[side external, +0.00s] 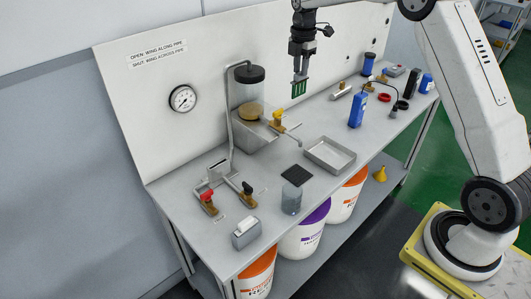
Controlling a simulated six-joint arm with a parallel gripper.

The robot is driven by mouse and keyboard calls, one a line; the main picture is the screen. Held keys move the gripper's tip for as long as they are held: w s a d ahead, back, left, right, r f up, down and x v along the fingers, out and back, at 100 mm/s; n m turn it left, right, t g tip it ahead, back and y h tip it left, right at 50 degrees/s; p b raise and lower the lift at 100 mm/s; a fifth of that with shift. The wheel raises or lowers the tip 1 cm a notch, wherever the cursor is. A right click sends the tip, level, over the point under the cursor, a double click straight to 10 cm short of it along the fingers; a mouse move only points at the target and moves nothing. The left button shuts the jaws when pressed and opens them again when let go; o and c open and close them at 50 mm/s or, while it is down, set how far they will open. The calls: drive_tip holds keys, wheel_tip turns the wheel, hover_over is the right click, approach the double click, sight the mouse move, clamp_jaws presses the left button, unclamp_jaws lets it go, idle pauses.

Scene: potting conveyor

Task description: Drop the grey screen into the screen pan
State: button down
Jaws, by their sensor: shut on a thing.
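My gripper (300,79) hangs high above the back of the bench, pointing down. It is shut on a small dark green slotted piece (299,91), held upright in the air. No grey screen shows clearly in the jaws. A dark grey square (297,171), perhaps a mesh screen or a mat, lies flat by the top of a clear beaker (291,202); whether it touches the beaker I cannot tell. A shallow grey metal pan (330,155), apparently the screen pan, stands empty on the bench, below and to the right of my gripper.
Valves with red (207,197), black and yellow handles are on the pipes. A blue bottle (357,110) and small tools stand to the right. Buckets (304,236) stand below the bench.

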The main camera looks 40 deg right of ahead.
drive_tip(key=s+d, duration=0.9)
drive_tip(key=s, duration=0.1)
wheel_tip(320, 180, down, 13)
drive_tip(key=shift+d, duration=0.1)
drive_tip(key=shift+f, duration=2.9)
drive_tip(key=shift+c, duration=2.3)
unclamp_jaws()
drive_tip(key=shift+r, duration=0.15)
